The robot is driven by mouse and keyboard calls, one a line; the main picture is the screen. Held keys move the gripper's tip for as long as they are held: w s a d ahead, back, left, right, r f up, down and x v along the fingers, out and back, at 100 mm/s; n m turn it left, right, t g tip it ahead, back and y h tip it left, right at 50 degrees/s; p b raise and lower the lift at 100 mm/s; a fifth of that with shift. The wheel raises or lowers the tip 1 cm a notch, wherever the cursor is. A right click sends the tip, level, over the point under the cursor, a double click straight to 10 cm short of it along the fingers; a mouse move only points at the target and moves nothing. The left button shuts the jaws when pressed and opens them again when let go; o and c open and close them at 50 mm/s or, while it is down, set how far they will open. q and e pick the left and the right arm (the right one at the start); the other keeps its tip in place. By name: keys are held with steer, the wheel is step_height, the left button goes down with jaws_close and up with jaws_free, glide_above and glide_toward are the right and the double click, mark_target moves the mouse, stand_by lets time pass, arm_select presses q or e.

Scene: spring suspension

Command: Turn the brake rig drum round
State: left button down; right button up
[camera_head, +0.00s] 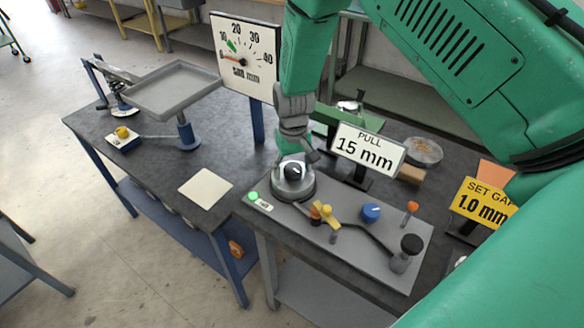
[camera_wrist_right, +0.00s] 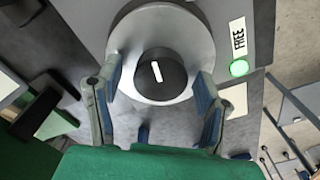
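The brake rig drum (camera_head: 293,188) is a round grey drum with a dark hub, at the left end of a grey base plate (camera_head: 345,237). In the right wrist view the drum (camera_wrist_right: 190,22) has a white mark on its dark hub (camera_wrist_right: 160,75). My right gripper (camera_head: 293,158) points down over the drum from above. In the wrist view its two fingers (camera_wrist_right: 158,85) are spread apart, one at each side of the drum's near part. Whether the pads touch the drum is hard to tell. My left gripper is not in view.
A green lamp (camera_wrist_right: 239,68) glows beside a "FREE" label (camera_wrist_right: 238,38). The plate also carries a blue knob (camera_head: 371,212), a yellow part (camera_head: 327,211) and a black-knobbed lever (camera_head: 411,244). A "PULL 15 mm" sign (camera_head: 367,150) and a dial board (camera_head: 245,55) stand behind.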

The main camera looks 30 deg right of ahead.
mark_target(292, 168)
step_height(292, 168, up, 12)
stand_by(0.6)
steer(key=shift+f, duration=0.1)
